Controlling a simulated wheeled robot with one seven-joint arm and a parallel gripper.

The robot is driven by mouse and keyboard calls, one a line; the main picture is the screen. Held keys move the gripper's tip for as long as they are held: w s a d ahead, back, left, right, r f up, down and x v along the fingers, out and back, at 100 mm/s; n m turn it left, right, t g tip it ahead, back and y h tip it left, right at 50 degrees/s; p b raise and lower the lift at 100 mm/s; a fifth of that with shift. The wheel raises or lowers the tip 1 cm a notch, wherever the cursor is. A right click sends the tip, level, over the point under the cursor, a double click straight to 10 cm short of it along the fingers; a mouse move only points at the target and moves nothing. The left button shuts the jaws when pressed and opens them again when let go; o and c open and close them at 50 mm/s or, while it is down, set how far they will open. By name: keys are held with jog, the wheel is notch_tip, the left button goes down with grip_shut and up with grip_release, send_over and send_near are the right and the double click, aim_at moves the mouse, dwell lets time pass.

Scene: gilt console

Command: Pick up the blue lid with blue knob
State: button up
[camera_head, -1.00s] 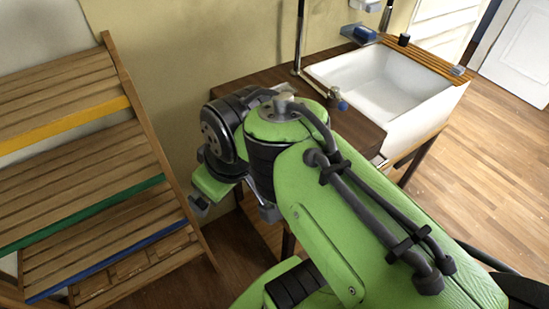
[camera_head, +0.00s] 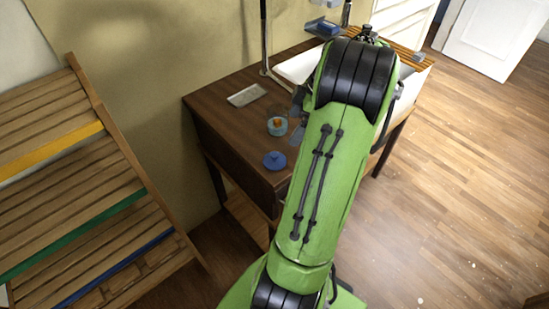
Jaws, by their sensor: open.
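The blue lid with its blue knob (camera_head: 274,160) lies knob up on the dark wooden table, near its front edge. A small teal pot (camera_head: 277,127) with something orange in it stands just behind the lid. My gripper (camera_head: 297,114) shows only in part, as grey fingers sticking out to the left of my green arm. It is open, apart from the lid, behind it and to its right, close to the pot. The rest of my gripper is hidden behind the arm.
A pale rectangular dish (camera_head: 247,95) lies at the table's back left. A white sink (camera_head: 297,69) is partly hidden behind my arm. A slatted wooden rack (camera_head: 90,190) stands at the left. The table (camera_head: 222,117) is bare left of the lid.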

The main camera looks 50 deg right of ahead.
aim_at(275, 154)
jog(key=b+x, duration=0.3)
jog(key=x, duration=1.2)
jog(key=shift+s, duration=0.1)
jog(key=shift+r, duration=0.15)
jog(key=c, duration=1.1)
